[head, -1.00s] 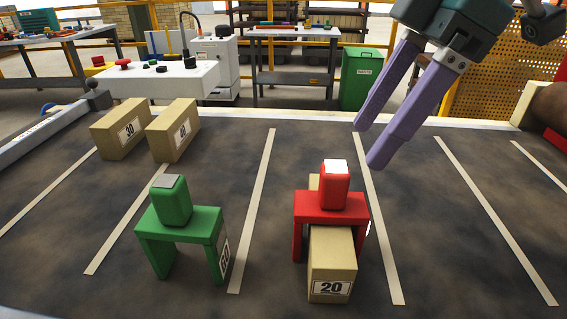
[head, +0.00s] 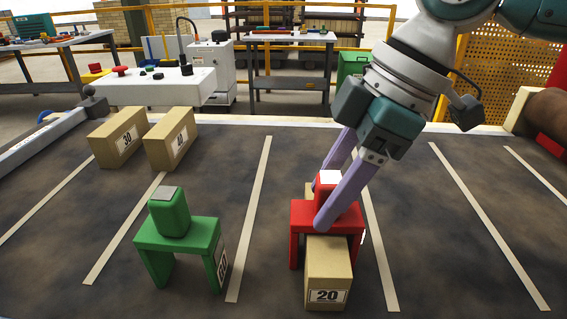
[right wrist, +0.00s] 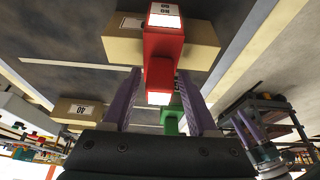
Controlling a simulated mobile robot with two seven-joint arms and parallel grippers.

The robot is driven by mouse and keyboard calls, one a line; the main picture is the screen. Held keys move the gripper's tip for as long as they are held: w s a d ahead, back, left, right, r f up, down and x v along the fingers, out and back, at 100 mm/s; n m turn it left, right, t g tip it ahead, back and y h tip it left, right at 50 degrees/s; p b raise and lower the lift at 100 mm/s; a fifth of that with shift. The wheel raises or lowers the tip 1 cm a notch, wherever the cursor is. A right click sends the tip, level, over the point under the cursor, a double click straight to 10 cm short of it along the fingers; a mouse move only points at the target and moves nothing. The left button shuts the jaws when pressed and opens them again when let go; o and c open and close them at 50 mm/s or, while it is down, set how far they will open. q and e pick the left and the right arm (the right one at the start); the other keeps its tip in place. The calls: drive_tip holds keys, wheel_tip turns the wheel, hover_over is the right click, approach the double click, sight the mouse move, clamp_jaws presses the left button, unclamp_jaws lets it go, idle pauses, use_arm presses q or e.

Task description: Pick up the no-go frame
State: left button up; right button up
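The red frame (head: 297,215), which I take as the no-go frame, stands astride a tan brick marked 20 (head: 328,262). Its block handle (head: 347,205) has a white top. My right gripper (head: 320,203) is open and reaches down at the handle, partly covering it in the head view. In the right wrist view the red frame (right wrist: 163,45) lies between the fingers (right wrist: 160,72), with gaps at both sides. A green frame (head: 178,232) stands to the left. My left gripper (right wrist: 247,128) seems to show small at the right of the right wrist view.
Tan bricks marked 30 (head: 117,137) and 40 (head: 170,139) stand at the back left of the dark surface. Pale strips (head: 250,210) divide it into lanes. A white control box (head: 158,85) stands behind. The lanes at the right are clear.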

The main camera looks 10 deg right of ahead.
clamp_jaws()
idle(1.1)
